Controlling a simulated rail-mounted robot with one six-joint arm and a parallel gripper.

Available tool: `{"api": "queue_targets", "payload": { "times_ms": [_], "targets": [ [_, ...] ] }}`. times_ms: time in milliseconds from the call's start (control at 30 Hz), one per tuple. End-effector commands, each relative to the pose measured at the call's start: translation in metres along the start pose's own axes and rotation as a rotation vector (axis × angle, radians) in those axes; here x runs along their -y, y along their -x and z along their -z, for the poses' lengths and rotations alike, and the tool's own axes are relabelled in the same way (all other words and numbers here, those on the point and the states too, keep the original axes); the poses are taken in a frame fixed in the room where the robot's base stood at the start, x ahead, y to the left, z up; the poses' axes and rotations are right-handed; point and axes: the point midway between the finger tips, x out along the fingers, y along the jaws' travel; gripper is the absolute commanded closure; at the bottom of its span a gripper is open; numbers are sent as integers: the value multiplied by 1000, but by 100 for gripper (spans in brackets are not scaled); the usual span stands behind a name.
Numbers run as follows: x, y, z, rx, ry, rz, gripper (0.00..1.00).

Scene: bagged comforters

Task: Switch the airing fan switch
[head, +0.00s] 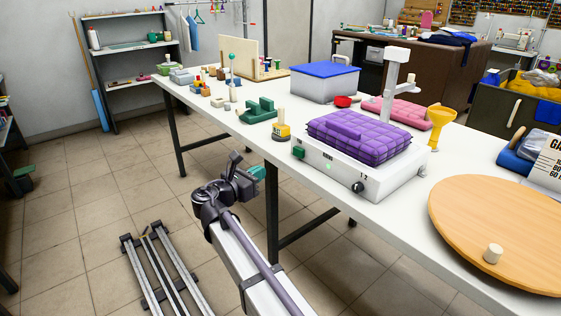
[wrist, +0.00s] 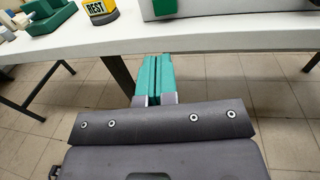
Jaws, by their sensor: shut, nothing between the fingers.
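A white box unit (head: 345,173) stands at the table's front edge, with a purple quilted comforter (head: 358,137) on top. Its front has a green switch block (head: 298,153) at the left, a small green light, and a dark knob (head: 358,187) marked "1 2" at the right. No label shows which control is the airing fan switch. My gripper (head: 258,172) is shut and empty, in front of the table edge, left of and below the unit, touching nothing. In the wrist view, its teal fingers (wrist: 154,72) are together, below the green block (wrist: 165,7), whose top is cut off.
A yellow "REST" block (wrist: 100,10) and a green holder (head: 258,111) stand left of the unit. A round wooden board (head: 500,230) with a peg lies right. A yellow funnel (head: 440,120) and blue-lidded box (head: 325,82) stand behind.

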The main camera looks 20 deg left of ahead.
Motion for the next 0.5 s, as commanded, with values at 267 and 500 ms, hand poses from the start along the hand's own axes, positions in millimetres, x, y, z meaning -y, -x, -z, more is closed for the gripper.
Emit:
{"api": "queue_targets", "payload": {
  "times_ms": [267, 500],
  "targets": [
    [0, -49, 0, -1, -1, 4, 100],
    [0, -102, 0, -1, -2, 3, 100]
  ]
}}
